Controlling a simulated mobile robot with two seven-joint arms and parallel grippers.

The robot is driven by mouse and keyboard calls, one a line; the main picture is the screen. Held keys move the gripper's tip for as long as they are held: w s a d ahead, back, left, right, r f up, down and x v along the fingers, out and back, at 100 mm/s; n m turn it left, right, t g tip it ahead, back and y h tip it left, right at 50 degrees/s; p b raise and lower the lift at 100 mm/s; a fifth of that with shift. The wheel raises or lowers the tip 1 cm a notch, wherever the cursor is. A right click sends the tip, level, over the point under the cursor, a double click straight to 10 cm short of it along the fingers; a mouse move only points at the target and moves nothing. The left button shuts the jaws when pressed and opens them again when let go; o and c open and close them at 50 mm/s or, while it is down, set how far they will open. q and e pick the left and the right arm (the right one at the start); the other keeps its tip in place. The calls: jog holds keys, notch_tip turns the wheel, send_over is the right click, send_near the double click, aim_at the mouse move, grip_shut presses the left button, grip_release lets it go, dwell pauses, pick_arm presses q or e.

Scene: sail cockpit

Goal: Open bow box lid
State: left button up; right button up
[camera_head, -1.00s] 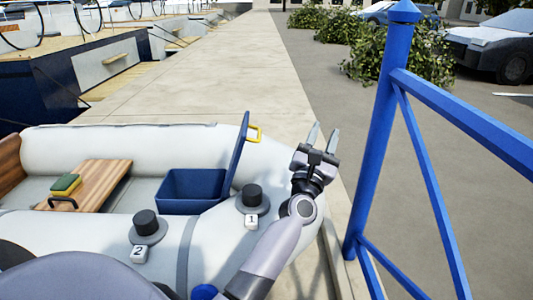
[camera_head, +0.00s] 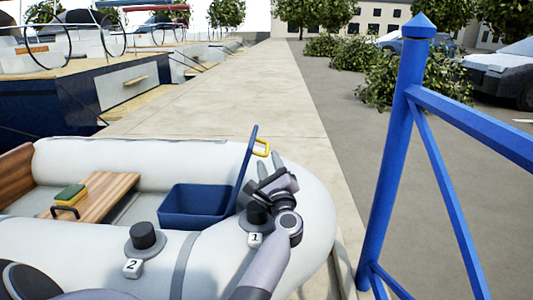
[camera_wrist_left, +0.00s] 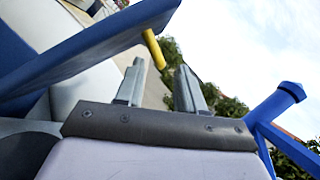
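The bow box (camera_head: 190,205) is a dark blue open bin in the inflatable boat. Its blue lid (camera_head: 245,165) stands raised, nearly upright and leaning slightly right, with a yellow handle (camera_head: 262,147) at its top. My left gripper (camera_head: 272,172) is just right of the lid and below the handle, fingers apart and nothing between them. In the left wrist view the lid (camera_wrist_left: 80,55) crosses the upper left, and the yellow handle (camera_wrist_left: 154,48) shows beyond the open fingers (camera_wrist_left: 158,88). I cannot tell from these views whether the gripper touches the lid. My right gripper is not in view.
Black knobs marked 1 (camera_head: 257,213) and 2 (camera_head: 143,236) sit on the boat's tube, knob 1 close under my left gripper. A wooden seat (camera_head: 108,192) carries a sponge (camera_head: 70,195). A blue railing post (camera_head: 394,150) stands at the right.

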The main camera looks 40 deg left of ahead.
aim_at(266, 151)
pick_arm(q)
jog(key=shift+x, duration=2.15)
grip_shut()
jog(key=shift+s+a+r+n+g, duration=0.3)
jog(key=shift+s+a+r+n, duration=0.25)
jog(key=shift+a+n, duration=0.2)
jog(key=shift+s+a+r+n+g, duration=0.3)
jog(key=shift+s+a+r+n, duration=0.35)
jog(key=shift+n, duration=0.1)
grip_release()
jog(key=shift+w+f, duration=0.1)
